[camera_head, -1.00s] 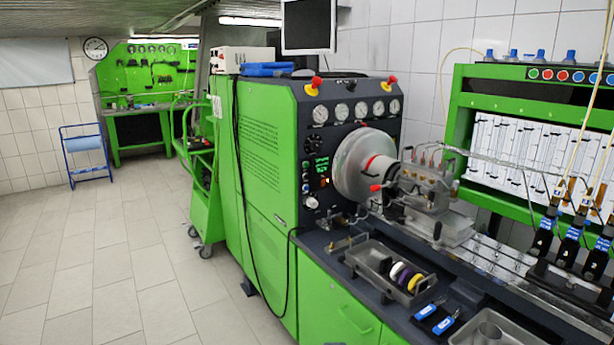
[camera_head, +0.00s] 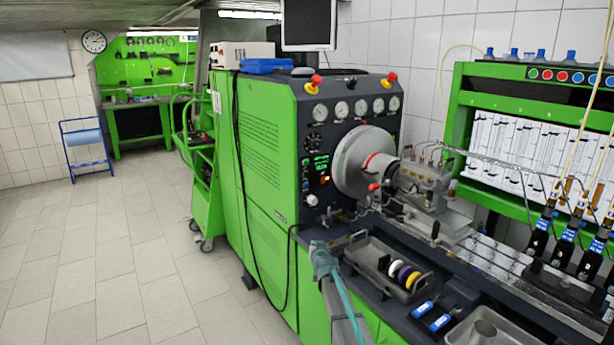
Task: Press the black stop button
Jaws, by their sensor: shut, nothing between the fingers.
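The green test bench's dark control panel (camera_head: 318,165) faces right of centre. Small buttons sit in a column at its left edge, next to a green-lit display (camera_head: 320,165); they are too small for me to tell which is the black stop button. My gripper (camera_head: 318,245) is a small grey-teal shape at the lower centre, in front of the bench's front edge, below the panel and apart from the buttons. Its fingers look shut and empty.
A large round flywheel (camera_head: 362,161) and a pump fixture (camera_head: 422,185) stand right of the panel. A tray (camera_head: 362,258) with coloured rings lies on the bench. Red-topped emergency knobs (camera_head: 316,81) sit on top. A black cable hangs down the green side. The floor at left is clear.

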